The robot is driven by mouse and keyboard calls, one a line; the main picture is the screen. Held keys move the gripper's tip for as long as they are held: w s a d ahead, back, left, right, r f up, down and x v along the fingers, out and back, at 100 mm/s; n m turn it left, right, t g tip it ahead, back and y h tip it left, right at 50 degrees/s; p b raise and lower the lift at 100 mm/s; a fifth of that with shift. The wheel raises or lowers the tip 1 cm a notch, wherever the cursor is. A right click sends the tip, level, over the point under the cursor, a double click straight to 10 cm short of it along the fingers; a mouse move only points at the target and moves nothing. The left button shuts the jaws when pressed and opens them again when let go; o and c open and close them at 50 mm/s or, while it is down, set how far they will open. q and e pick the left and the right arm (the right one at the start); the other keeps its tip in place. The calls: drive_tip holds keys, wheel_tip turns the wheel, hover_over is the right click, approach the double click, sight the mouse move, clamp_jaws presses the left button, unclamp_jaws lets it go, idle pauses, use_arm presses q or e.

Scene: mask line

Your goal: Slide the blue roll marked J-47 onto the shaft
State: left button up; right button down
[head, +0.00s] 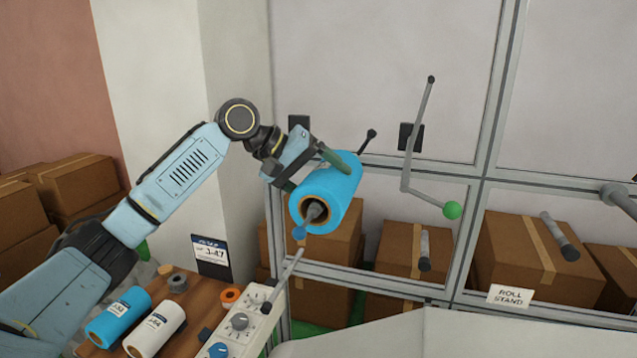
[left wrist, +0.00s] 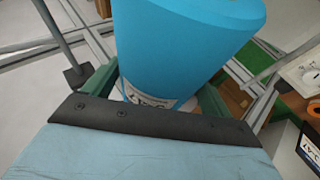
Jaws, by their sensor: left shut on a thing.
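My left gripper (head: 312,165) is shut on a blue roll (head: 338,187), gripping it from behind and above. The roll is tilted, its brown core opening facing me. A grey rod end (head: 315,212) shows in the opening, with a blue ball (head: 300,233) just below it. A dark-tipped rod (head: 369,137) shows behind the roll. I cannot tell whether these are one shaft or how far the roll sits on it. In the left wrist view the blue roll (left wrist: 190,45) fills the space between the fingers; its label is partly hidden. My right gripper is not in view.
A card (head: 211,255) reading J-47 stands by the wooden table, where a blue roll (head: 118,316) and a white roll (head: 154,328) lie. A lever with a green ball (head: 452,210) and other grey shafts (head: 425,250) jut from the frame. A knob panel (head: 240,320) stands below.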

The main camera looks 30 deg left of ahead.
use_arm(q)
drive_tip(key=shift+w+a, duration=0.1)
drive_tip(key=shift+w, duration=0.3)
idle(0.4)
drive_tip(key=shift+f, duration=0.5)
idle(0.5)
drive_tip(key=o, duration=1.1)
drive_tip(key=shift+c, duration=0.2)
drive_tip(key=shift+f, duration=0.1)
drive_tip(key=b+v, duration=0.2)
drive_tip(key=v, duration=1.1)
drive_tip(key=shift+r, duration=0.25)
drive_tip(key=shift+s+a, duration=0.1)
